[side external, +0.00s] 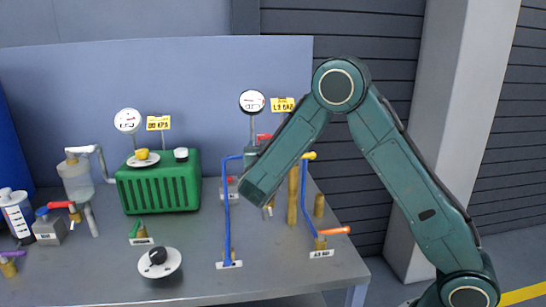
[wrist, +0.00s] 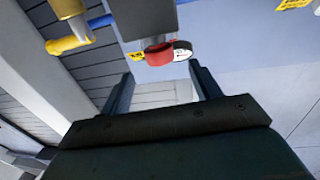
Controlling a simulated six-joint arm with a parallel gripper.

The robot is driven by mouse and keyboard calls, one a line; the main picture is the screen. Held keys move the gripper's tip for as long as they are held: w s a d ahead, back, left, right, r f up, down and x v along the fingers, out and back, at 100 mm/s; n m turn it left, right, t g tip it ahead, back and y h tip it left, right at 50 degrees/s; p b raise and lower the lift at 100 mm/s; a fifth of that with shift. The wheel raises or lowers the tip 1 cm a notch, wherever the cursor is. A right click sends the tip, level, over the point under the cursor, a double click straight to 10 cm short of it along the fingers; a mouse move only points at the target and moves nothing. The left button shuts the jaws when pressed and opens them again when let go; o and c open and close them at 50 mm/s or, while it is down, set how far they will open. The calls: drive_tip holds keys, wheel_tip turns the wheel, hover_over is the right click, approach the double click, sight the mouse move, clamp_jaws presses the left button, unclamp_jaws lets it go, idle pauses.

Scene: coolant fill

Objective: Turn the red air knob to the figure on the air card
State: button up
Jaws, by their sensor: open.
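The red air knob (wrist: 158,54) shows in the wrist view under a grey body, just beyond and between my fingertips. In the side external view, a red part (side external: 263,137) shows behind my arm, mostly hidden. My gripper (wrist: 161,76) is open and empty, its two fingers apart with the knob ahead of the gap. I cannot tell whether they touch it. The yellow air card (side external: 283,104) stands behind my arm; its figure is small and looks like 1.9 BAR. A round gauge (side external: 252,101) stands left of it; its reading is too small to tell.
A blue pipe (side external: 227,215) rises left of my arm. An orange-handled valve (side external: 334,230) stands at the bench's right. A green ribbed tank (side external: 158,182) with a second gauge (side external: 128,120) stands left. A black knob on a white dial (side external: 160,270) is at the front.

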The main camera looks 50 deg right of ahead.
sight(265, 136)
drive_tip(key=x, duration=0.9)
drive_tip(key=shift+d, duration=0.1)
drive_tip(key=c, duration=1)
